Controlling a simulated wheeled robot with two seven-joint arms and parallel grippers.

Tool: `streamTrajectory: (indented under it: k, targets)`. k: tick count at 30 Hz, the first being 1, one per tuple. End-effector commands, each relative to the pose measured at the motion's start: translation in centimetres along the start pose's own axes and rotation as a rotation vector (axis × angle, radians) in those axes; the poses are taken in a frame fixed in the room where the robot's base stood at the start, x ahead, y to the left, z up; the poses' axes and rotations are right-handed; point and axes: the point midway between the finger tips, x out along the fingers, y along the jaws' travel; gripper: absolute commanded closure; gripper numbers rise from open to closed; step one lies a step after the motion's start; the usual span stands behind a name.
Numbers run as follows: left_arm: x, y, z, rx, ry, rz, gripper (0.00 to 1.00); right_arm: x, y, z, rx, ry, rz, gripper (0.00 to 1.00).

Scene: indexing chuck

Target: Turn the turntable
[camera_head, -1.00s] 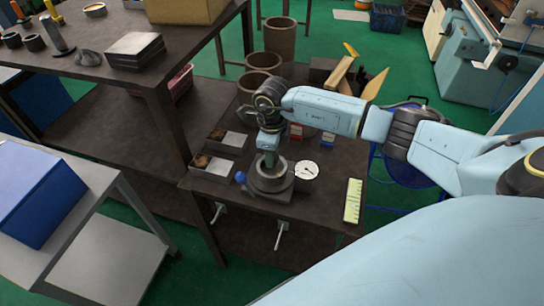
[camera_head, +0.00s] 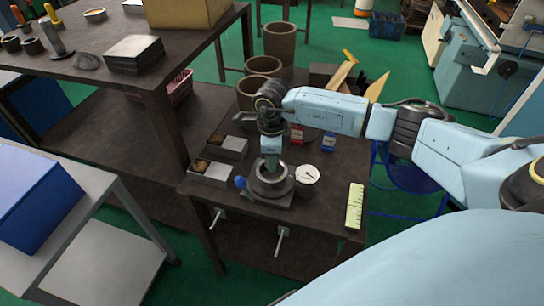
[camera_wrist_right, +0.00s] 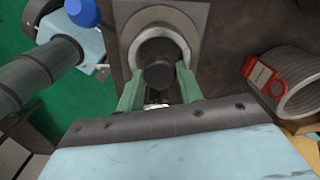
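The turntable (camera_head: 270,190) is a dark, round metal chuck on a square base, standing on the dark brown table. A blue ball knob (camera_head: 240,182) sits at its left side; the knob shows at the top left of the right wrist view (camera_wrist_right: 82,12). My right gripper (camera_head: 271,164) points down over the turntable's middle. In the right wrist view its two green fingers (camera_wrist_right: 159,88) stand apart, one on each side of a dark round centre (camera_wrist_right: 159,75) inside the pale ring. Whether the fingers touch it is hard to tell. My left gripper is not in view.
A white dial (camera_head: 307,174) lies close to the right of the turntable. Small trays (camera_head: 212,173) stand to its left, brown cylinders (camera_head: 262,66) behind it. A yellow-green strip (camera_head: 355,205) lies near the right table edge. Two handles (camera_head: 282,240) hang below the front.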

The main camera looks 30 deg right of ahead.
Motion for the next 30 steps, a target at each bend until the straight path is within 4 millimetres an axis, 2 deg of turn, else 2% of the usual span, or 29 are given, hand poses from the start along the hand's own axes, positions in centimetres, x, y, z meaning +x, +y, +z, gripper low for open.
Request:
streamTrajectory:
  k: [1,5,12,16,20,30]
  targets:
    - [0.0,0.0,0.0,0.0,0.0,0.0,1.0,-0.2,-0.1,0.1,0.001,-0.006,-0.003,0.59]
    - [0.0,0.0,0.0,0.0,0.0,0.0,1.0,-0.1,-0.1,0.1,0.001,-0.004,-0.002,0.43]
    - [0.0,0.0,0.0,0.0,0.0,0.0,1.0,-0.1,0.0,0.1,0.001,-0.002,-0.001,0.43]
    - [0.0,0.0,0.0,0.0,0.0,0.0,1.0,-0.8,-0.1,0.1,0.001,-0.003,-0.003,0.43]
    - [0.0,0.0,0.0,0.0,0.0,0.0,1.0,-2.8,-0.1,0.1,0.0,-0.004,-0.004,0.43]
    - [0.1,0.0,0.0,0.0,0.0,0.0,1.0,-10.3,-0.1,0.1,0.001,-0.006,-0.005,0.43]
